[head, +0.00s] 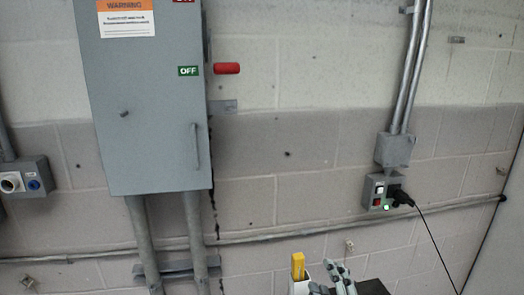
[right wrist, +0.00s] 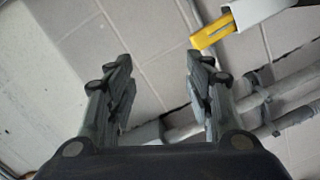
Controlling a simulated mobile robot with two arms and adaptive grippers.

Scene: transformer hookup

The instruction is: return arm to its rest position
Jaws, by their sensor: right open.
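My right gripper (right wrist: 158,80) is open and empty in the right wrist view, with its two fingers apart and the wall and pipes behind them. In the head view my right gripper (head: 340,274) shows at the bottom edge, right of centre, only in part. My left gripper is in neither view.
A grey electrical cabinet (head: 150,95) with a red handle (head: 227,68) beside an OFF label hangs on the block wall. An outlet box (head: 378,190) holds a black plug (head: 401,197) with a cable. A yellow-tipped white piece (head: 298,267) stands near my right gripper. A horizontal conduit (head: 270,236) crosses the wall.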

